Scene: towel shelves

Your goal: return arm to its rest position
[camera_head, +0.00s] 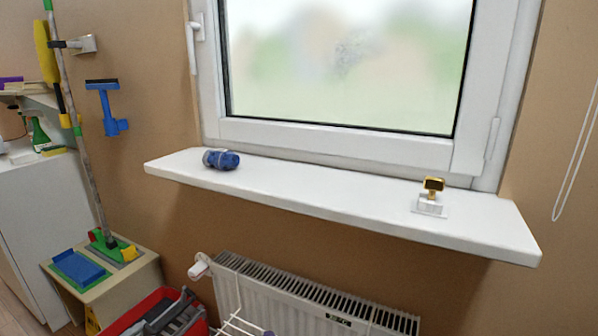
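Neither my left nor my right gripper shows in the head view, and I see no part of either arm that I can be sure of. How the arms are posed and whether the grippers hold anything is out of sight.
A white windowsill (300,194) bears a blue rolled item (221,160) and a small gold-topped object (433,186). Below are a radiator (300,295) and a red container (195,325). A mop (84,150) stands at left on a beige stand (135,264). The sill's middle is clear.

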